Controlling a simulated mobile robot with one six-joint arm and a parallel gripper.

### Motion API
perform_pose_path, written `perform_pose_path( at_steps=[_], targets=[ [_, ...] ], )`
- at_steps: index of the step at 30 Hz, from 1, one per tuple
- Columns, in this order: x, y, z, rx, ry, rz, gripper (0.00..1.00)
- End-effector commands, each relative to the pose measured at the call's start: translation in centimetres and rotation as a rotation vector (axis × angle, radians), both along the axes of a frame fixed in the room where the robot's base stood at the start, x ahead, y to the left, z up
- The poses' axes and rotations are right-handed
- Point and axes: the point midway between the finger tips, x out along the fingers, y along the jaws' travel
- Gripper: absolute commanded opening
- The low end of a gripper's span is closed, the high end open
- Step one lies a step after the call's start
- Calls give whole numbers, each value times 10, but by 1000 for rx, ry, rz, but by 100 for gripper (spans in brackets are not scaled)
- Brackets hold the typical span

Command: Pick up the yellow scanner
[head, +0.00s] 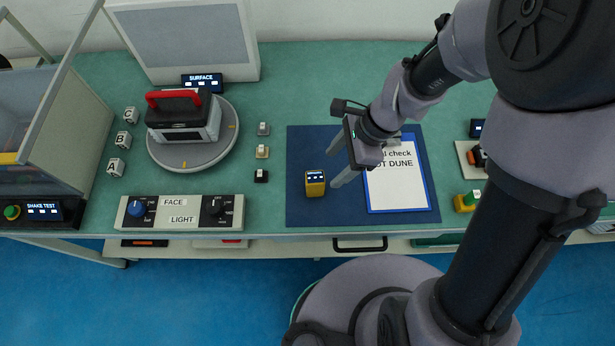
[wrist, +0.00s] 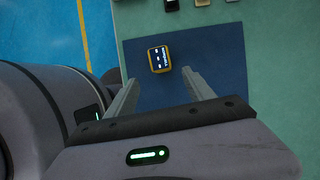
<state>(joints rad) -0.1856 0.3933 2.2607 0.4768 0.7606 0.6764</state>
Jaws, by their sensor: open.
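The yellow scanner (head: 315,184) stands on the dark blue mat (head: 305,145), near the mat's left front part. It has a dark screen with light marks on its top. My gripper (head: 334,165) is open and empty, just right of the scanner and above the mat. In the wrist view the scanner (wrist: 159,59) lies beyond the fingertips of my gripper (wrist: 160,82), roughly in line with the gap between them. The fingers do not appear to touch it.
A clipboard with paper (head: 397,185) lies on the mat to the right, partly under my arm. Several small blocks (head: 262,152) stand left of the mat. A control panel (head: 180,212) sits at the front edge. A turntable (head: 222,150) carries a red-handled device (head: 185,118).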

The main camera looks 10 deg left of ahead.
Motion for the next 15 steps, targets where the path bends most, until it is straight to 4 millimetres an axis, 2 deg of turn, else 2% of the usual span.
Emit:
perform_pose_path(
  at_steps=[1, 4, 6, 11, 15],
  targets=[
    [-3, 6, -22, -1, 2, 3, 62],
    [-5, 16, -45, 0, 1, 2, 62],
    [-7, 20, -55, 0, 0, 2, 62],
    [-8, 27, -64, 1, -2, 2, 62],
    [-12, 43, -84, 0, -1, 4, 62]
  ],
)
